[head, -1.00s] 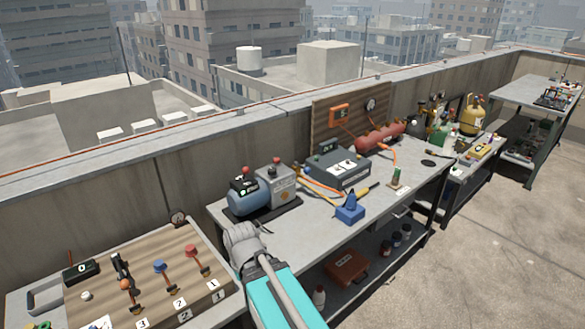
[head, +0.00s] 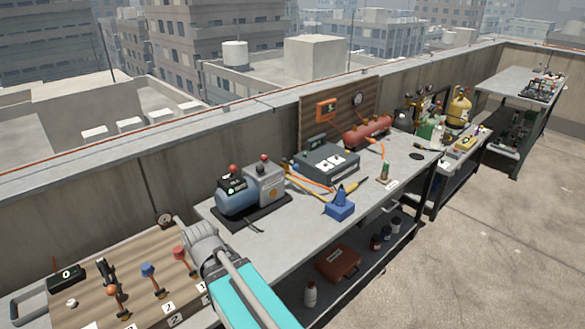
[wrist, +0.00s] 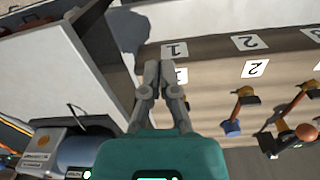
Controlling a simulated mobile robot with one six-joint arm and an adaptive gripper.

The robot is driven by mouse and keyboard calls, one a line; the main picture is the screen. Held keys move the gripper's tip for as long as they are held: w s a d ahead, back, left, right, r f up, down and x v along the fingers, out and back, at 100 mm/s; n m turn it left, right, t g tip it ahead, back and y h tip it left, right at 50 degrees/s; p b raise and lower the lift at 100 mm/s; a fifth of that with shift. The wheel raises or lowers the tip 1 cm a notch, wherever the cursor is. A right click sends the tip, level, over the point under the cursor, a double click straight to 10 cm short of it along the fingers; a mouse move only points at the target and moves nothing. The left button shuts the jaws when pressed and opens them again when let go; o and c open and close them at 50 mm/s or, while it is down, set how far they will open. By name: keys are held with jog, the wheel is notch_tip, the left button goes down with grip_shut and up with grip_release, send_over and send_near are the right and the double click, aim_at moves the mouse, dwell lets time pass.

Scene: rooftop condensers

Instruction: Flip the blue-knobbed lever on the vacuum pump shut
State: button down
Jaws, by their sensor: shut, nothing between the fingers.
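The blue-knobbed lever (head: 148,269) stands up from a wooden board (head: 70,305) at the lower left of the head view, between an orange-knobbed lever (head: 112,291) and a red-knobbed lever (head: 179,253). Its blue knob also shows in the wrist view (wrist: 232,128), right of my gripper. My gripper (wrist: 160,66) is shut and empty, its fingertips together near the label 1 card, apart from the blue knob. A blue and grey pump-like unit (head: 237,197) stands on the bench to the right; I see no blue-knobbed lever on it.
Numbered cards lie before the levers. A blue item (head: 340,207) and a grey machine (head: 327,164) stand on the bench (head: 290,232). A parapet wall runs behind.

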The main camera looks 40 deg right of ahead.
jog(key=w+d+r+m+t+h+p, duration=0.1)
jog(key=w+d+r+m+h+p, duration=0.2)
jog(key=w+d, duration=0.65)
jog(key=w+d+r+m+t+h+p, duration=0.1)
jog(key=w+d+r+m, duration=0.3)
jog(key=w+d, duration=0.55)
jog(key=w+d+r+m+h+p, duration=0.1)
jog(key=w+d+r+m+h, duration=0.1)
jog(key=d, duration=0.8)
jog(key=w+d+r+m+h+p, duration=0.1)
jog(key=w+d+m, duration=0.4)
jog(key=d, duration=0.5)
jog(key=shift+w+r+h, duration=0.35)
jog(key=shift+r+h, duration=0.45)
jog(key=shift+r, duration=0.15)
jog(key=shift+f, duration=0.1)
jog(key=b, duration=0.8)
send_near(294, 169)
jog(key=a+f+x, duration=0.1)
jog(key=x, duration=0.5)
jog(key=shift+w+d, duration=0.2)
jog(key=shift+d, duration=0.65)
